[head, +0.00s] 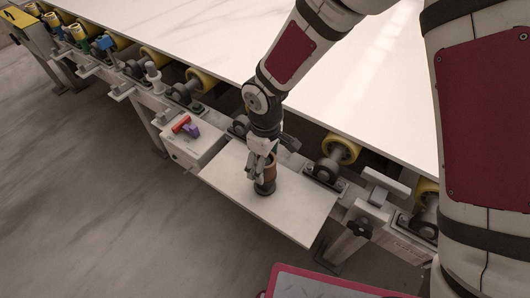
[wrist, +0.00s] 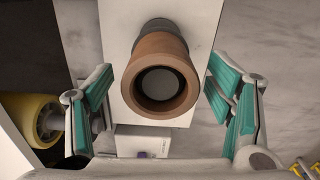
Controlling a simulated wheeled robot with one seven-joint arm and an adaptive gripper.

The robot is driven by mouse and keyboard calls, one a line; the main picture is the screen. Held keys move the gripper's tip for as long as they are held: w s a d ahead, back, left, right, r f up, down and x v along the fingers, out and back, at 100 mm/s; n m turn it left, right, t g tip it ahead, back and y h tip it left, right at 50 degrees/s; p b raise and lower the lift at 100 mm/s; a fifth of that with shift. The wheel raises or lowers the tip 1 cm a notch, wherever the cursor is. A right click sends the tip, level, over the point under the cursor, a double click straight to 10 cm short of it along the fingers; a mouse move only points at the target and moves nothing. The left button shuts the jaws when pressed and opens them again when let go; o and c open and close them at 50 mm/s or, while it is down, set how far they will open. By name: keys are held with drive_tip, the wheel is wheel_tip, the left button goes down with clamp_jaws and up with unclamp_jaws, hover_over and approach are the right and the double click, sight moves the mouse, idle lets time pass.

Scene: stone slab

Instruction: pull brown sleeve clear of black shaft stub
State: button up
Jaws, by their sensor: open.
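The brown sleeve (wrist: 160,58) shows in the wrist view as a flared tube with its open end facing the camera. A round grey face (wrist: 160,83) sits inside its bore. The black shaft stub (wrist: 155,25) shows behind the sleeve, and the sleeve sits around it. In the head view the sleeve (head: 270,170) is upright over the black base of the stub (head: 264,188), partly hidden by my gripper (head: 262,160). My gripper is open, with one teal-padded finger on each side of the sleeve. In the wrist view neither finger appears to touch it.
The stub stands on a pale plate (head: 227,181) beside the conveyor frame. Yellow rollers (head: 341,150) and a white slab (head: 200,35) lie behind.

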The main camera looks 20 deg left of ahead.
drive_tip(key=shift+f, duration=0.2)
drive_tip(key=c, duration=1.3)
drive_tip(key=shift+r, duration=0.15)
drive_tip(key=shift+r+p, duration=1.95)
drive_tip(key=shift+r, duration=1.55)
wheel_tip(320, 180, up, 6)
drive_tip(key=p, duration=0.2)
drive_tip(key=shift+p, duration=0.35)
